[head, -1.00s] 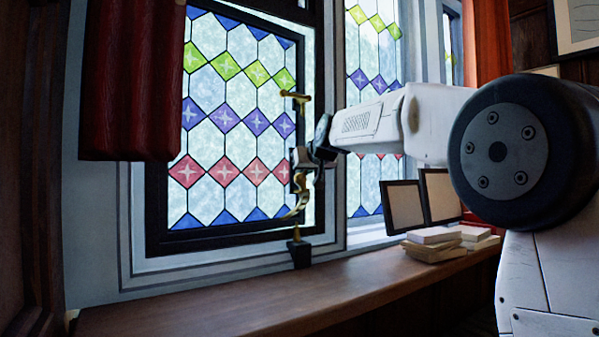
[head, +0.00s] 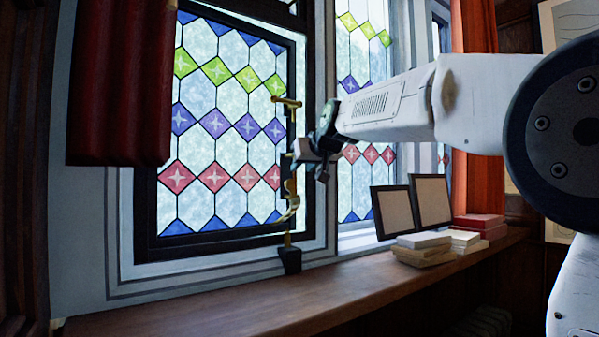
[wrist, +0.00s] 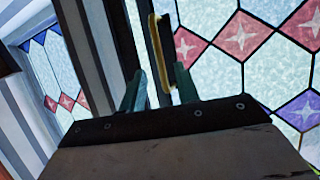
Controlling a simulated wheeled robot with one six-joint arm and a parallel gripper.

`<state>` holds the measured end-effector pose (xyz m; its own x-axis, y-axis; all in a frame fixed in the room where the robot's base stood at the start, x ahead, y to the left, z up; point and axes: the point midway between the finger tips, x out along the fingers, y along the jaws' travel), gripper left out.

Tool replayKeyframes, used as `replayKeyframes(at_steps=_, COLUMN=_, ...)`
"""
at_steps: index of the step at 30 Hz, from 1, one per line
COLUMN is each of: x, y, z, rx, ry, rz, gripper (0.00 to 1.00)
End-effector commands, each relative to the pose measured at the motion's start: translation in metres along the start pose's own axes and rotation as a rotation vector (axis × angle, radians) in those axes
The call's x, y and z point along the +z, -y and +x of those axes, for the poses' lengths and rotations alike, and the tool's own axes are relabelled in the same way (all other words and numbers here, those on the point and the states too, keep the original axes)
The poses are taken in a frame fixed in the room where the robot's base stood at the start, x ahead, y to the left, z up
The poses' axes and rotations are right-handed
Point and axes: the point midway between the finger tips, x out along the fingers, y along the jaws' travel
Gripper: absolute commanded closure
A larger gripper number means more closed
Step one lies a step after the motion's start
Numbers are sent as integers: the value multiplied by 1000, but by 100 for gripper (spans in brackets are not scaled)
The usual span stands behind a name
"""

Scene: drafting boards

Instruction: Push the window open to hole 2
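The stained-glass window (head: 230,150) has a dark sash with clear, green, purple, red and blue panes. How far it stands open is hard to tell. A brass handle (head: 287,101) is on its right edge. A curved brass stay (head: 290,207) hangs lower on that edge, above a black bracket (head: 290,258) on the sill; its holes cannot be made out. My gripper (head: 301,160) is at the sash's right edge, between handle and stay. In the wrist view its fingers (wrist: 158,90) are apart, with a brass bar (wrist: 160,55) beyond and between them, nearer the right finger; contact is unclear.
A wooden sill (head: 220,306) runs below. Stacked books (head: 424,247) and two dark picture frames (head: 393,211) stand on it at right. A red curtain (head: 122,85) hangs over the window's left side; an orange curtain (head: 474,110) hangs at right. The sill's left part is clear.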

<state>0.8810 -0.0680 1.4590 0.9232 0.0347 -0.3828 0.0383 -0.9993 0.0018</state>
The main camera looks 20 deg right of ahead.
Motion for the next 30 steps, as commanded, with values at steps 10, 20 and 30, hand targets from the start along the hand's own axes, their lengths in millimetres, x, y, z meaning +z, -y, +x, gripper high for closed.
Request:
replayKeyframes(at_steps=10, x=0, y=0, z=-4, rx=0, ry=0, rz=0, gripper=79)
replayKeyframes(at_steps=20, x=11, y=-36, z=-74, rx=-5, ry=-47, rz=458, gripper=100)
replayKeyframes(at_steps=30, x=43, y=-22, z=-96, rx=-138, ry=13, rz=1421, gripper=100)
